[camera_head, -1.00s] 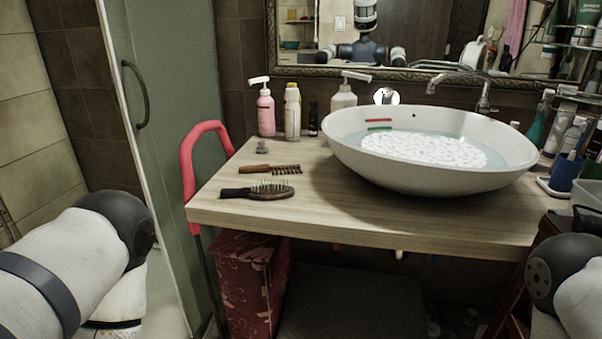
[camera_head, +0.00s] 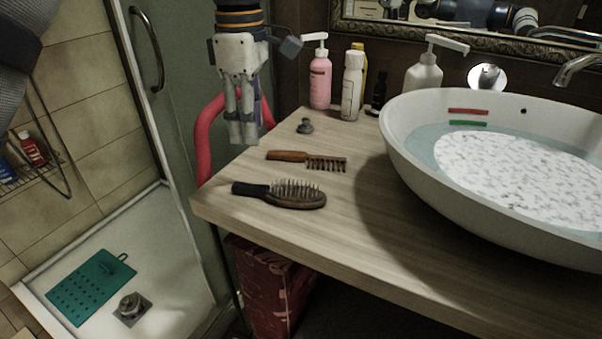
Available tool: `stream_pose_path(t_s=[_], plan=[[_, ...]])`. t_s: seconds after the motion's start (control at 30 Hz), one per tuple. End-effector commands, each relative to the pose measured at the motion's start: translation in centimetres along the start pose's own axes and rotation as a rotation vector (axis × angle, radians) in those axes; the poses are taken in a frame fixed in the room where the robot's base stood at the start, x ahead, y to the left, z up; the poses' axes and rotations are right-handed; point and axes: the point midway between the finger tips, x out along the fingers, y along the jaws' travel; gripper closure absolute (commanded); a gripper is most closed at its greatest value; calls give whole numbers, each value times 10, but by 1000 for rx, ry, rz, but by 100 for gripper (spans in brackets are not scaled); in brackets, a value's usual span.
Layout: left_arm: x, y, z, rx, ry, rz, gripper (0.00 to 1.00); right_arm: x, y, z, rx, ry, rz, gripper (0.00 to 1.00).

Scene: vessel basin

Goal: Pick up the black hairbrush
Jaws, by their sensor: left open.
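The black hairbrush (camera_head: 290,195) lies bristles up on the wooden counter (camera_head: 330,240), near its front left corner. Its black handle points left and its oval head is brown. My left gripper (camera_head: 243,138) hangs in the air, pointing down, above the counter's left edge, behind and to the left of the brush. It is open with its fingers close together in this view, and nothing is seen between them. My right gripper is not in view.
Bottles, including a pink pump bottle (camera_head: 320,78), stand at the back. The white basin (camera_head: 480,218) fills the right. A red rail (camera_head: 203,140) stands left of the counter.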

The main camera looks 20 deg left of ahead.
Motion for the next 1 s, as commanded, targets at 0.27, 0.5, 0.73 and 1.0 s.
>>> stream_pose_path(t_s=[0.27,0.5,0.73,1.0], plan=[[57,-2,0,2,0,-4,58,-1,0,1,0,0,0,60],[96,-6,-1,1,1,-4,58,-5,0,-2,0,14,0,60],[114,-5,0,2,0,0,58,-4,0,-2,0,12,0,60],[113,-5,-1,2,0,0,95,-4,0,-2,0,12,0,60]])
